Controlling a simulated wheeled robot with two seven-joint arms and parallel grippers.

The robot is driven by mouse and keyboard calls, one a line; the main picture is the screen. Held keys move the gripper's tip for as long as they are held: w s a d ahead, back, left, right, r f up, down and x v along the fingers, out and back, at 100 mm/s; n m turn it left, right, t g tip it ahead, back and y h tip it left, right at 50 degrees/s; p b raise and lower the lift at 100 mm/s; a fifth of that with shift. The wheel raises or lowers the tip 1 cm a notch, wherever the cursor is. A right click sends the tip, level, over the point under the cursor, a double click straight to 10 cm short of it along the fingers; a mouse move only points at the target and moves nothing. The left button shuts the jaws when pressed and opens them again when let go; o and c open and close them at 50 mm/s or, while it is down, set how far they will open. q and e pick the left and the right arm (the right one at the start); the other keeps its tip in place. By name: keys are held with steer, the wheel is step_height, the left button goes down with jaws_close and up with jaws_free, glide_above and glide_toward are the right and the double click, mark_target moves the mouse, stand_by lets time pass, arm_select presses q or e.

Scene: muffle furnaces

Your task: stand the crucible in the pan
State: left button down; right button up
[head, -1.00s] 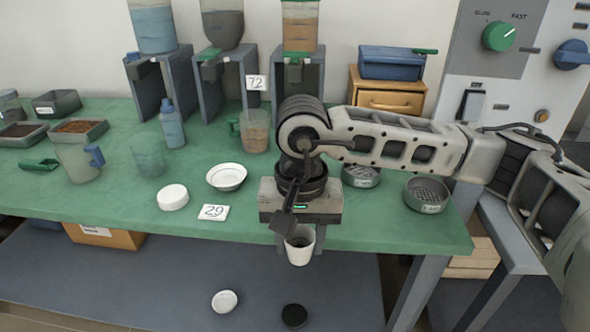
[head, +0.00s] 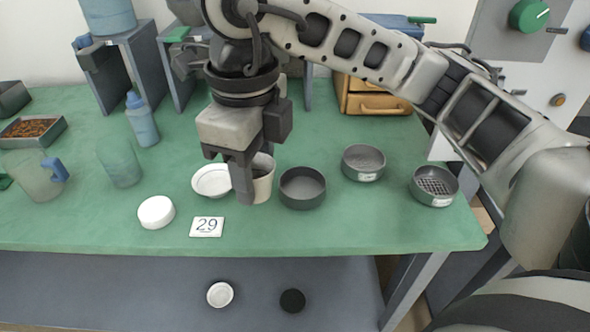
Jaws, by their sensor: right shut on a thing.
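The crucible (head: 264,183) is a white, cup-like vessel, upright, with my right gripper (head: 245,190) shut on it. One finger and the gripper body hide its left part. It is just left of the round dark grey pan (head: 302,189), which has a plain inside and looks empty. The crucible's right side comes close to the pan's left rim; I cannot tell how high it is above the table. My left gripper is not in view.
A shallow white dish (head: 211,181) sits just left of the gripper. A white round lid (head: 156,212) and a card marked 29 (head: 207,227) lie nearer the front edge. Two round sieves (head: 363,163) (head: 434,186) stand right of the pan. The green table (head: 340,228) is clear in front of the pan.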

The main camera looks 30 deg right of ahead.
steer(key=shift+w+d, duration=0.15)
steer(key=w+d+f, duration=0.2)
steer(key=d, duration=0.1)
steer(key=w+d+f+b, duration=0.1)
steer(key=w+d+f, duration=0.1)
steer(key=d+f, duration=0.1)
steer(key=w+d+f+b, duration=0.1)
steer(key=w+d+f, duration=0.1)
steer(key=d+f, duration=0.1)
steer(key=shift+d+f, duration=0.1)
steer(key=shift+d, duration=0.65)
steer(key=shift+w+d+f, duration=0.35)
steer(key=shift+d+f, duration=0.15)
steer(key=shift+f, duration=0.1)
step_height(320, 180, down, 4)
steer(key=shift+w+d+r, duration=0.1)
steer(key=shift+r, duration=0.15)
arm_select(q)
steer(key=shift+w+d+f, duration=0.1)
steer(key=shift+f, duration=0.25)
